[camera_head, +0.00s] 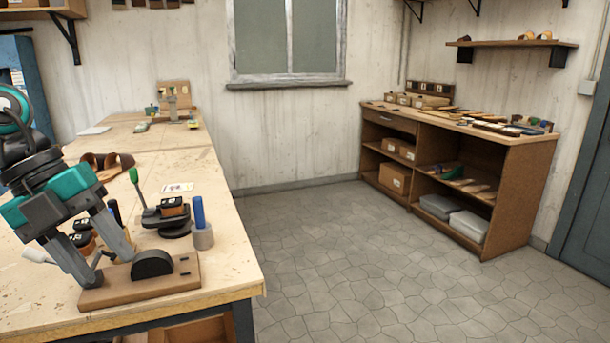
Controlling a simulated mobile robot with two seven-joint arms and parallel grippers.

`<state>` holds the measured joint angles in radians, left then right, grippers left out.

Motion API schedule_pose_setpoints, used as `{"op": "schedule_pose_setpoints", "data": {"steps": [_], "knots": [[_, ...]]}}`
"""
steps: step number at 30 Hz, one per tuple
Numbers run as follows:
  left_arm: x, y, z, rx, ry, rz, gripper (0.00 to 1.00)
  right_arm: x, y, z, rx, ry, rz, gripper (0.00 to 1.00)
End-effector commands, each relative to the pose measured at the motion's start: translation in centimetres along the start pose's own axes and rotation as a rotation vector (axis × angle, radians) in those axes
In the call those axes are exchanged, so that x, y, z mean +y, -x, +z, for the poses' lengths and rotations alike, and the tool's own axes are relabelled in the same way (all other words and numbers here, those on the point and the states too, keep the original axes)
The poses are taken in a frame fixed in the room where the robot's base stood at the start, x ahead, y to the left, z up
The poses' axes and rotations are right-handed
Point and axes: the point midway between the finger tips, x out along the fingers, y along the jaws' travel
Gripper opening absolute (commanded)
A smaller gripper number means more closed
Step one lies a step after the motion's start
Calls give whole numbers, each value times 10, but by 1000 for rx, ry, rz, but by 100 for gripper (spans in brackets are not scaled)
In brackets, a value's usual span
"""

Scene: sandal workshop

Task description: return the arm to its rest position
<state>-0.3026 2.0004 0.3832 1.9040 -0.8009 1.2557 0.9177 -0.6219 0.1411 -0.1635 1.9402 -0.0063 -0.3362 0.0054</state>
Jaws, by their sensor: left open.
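My left gripper (110,266) reaches down from the left over the near end of the workbench. Its two grey fingers are apart, with the tips close to a brown wooden base (140,290) that carries a black half-round piece (152,264). I cannot tell whether the tips touch the base. Small dark-topped items stand behind the fingers and are partly hidden. My left arm shows at the left edge, with teal and black parts. My right gripper is not in view.
On the workbench (225,262), a blue-handled tool (199,212) stands in a grey holder, near a black stand (168,222) and a green-handled tool (135,178). Brown sandals (118,163) lie behind. A shelf unit (520,215) stands right; the floor (340,255) between is clear.

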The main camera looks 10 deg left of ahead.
Motion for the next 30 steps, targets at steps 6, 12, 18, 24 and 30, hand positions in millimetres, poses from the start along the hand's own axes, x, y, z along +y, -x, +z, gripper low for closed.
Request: {"op": "schedule_pose_setpoints", "data": {"steps": [6,12,18,24,30], "knots": [[2,-44,15,89,118,-442,49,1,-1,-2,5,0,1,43],[11,-82,36,87,325,-837,49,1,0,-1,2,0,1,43],[36,-128,55,24,618,-1133,49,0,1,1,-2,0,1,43],[71,-192,59,-66,991,-1307,49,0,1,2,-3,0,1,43],[99,-278,34,-131,1417,-1327,49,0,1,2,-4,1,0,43]]}}
